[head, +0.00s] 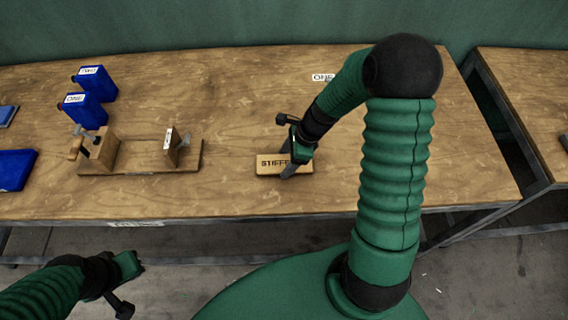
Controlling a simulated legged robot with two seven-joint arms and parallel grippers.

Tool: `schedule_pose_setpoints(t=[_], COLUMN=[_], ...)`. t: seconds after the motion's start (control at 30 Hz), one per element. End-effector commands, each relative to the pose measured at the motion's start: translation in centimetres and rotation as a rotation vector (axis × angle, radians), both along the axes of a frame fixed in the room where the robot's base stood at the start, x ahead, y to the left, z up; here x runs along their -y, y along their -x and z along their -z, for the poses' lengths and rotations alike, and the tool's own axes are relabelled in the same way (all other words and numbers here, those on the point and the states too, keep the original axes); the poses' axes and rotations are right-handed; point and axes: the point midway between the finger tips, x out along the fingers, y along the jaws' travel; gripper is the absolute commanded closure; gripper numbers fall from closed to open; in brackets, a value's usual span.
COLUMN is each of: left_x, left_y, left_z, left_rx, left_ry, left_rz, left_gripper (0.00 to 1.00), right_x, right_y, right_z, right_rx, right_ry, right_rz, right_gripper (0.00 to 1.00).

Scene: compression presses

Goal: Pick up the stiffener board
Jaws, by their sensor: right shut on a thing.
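The stiffener board (270,163) is a small tan block with dark lettering, partly readable as "STIFF". It is at the middle of the wooden table, near the front edge. My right gripper (289,170) is shut on its right part, and its fingers hide the end of the lettering. I cannot tell whether the board touches the table. My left gripper (128,285) is low at the left, in front of the table and away from the board. Its fingers are too unclear to tell open from shut.
A wooden press (140,170) with clamp screws stands left of the board. Blue blocks labelled TWO (96,82) and ONE (86,110) stand behind it. More blue items (14,168) lie at the far left. A second table (528,90) is at the right, beyond a gap.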

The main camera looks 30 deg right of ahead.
Motion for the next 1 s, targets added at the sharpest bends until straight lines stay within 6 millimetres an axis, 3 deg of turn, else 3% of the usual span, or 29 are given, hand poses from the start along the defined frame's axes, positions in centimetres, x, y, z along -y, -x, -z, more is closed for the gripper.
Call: schedule_pose_setpoints(t=[0.03, 0.2, 0.53, 0.8, 1.0], left_x=[0.0, 0.0, 0.0, 0.0, 0.0], left_y=[0.0, 0.0, 0.0, 0.0, 0.0], left_z=[0.0, 0.0, -0.1, -0.5, 0.0], left_rx=[0.0, 0.0, 0.0, 0.0, 0.0], left_ry=[0.0, 0.0, 0.0, 0.0, 0.0], left_rz=[0.0, 0.0, 0.0, 0.0, 0.0], left_gripper=[1.0, 1.0, 1.0, 1.0, 1.0], right_x=[0.1, 0.1, 0.1, 0.1, -3.6], right_y=[0.0, 0.1, 0.0, 0.0, 2.0], right_z=[0.1, 0.1, -0.3, -3.5, -3.8], right_rx=[-0.001, -0.001, 0.0, 0.003, 0.001], right_ry=[0.002, 0.002, 0.002, 0.003, 0.0], right_rz=[0.001, 0.001, 0.0, 0.0, -0.004], right_gripper=[0.58, 0.8, 0.81, 0.81, 0.81])
